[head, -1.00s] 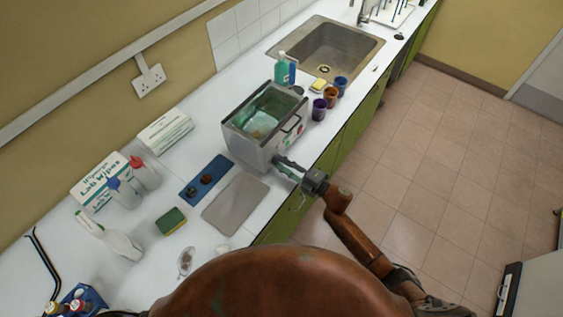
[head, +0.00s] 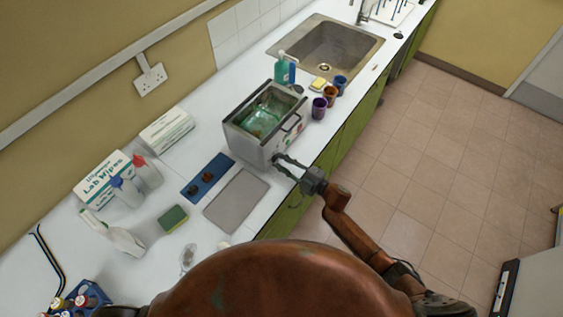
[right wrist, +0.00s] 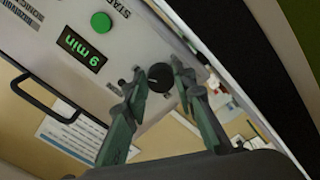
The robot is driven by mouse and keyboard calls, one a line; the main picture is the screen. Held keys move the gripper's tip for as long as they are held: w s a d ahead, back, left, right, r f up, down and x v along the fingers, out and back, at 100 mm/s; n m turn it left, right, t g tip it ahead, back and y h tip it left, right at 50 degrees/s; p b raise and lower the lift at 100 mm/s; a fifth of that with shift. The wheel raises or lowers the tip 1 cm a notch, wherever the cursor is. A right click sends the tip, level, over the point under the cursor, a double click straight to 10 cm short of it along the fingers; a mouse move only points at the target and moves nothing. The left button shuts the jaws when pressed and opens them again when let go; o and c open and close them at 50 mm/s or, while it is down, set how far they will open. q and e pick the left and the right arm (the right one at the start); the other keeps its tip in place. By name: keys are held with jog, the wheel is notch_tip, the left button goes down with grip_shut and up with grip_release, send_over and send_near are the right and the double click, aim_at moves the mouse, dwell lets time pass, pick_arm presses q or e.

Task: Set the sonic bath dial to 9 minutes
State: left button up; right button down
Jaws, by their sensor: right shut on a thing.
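The sonic bath (head: 252,150) is a grey metal box with an open top and greenish liquid inside, standing on the white counter. Its front panel faces the aisle. In the right wrist view, the panel appears turned over, with a round black dial (right wrist: 161,77), a green button (right wrist: 101,23) and a lit display (right wrist: 82,50) that seems to read 9 min. My right gripper (right wrist: 157,84) has its fingers on either side of the dial, shut on it. In the head view, the right gripper (head: 279,161) is at the bath's lower front; the dial is hidden there. My left gripper is out of view.
A grey mat (head: 237,201) and a blue tray (head: 207,177) lie left of the bath. Several small jars (head: 319,108) stand to its right, near the sink (head: 330,52). The floor in front of the counter is clear.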

jog(key=shift+d, duration=0.1)
jog(key=c, duration=1.6)
grip_release()
jog(key=shift+s+d, duration=0.2)
jog(key=shift+d, duration=0.05)
jog(key=v, duration=1.1)
jog(key=shift+d+f, duration=0.1)
jog(key=shift+d, duration=0.05)
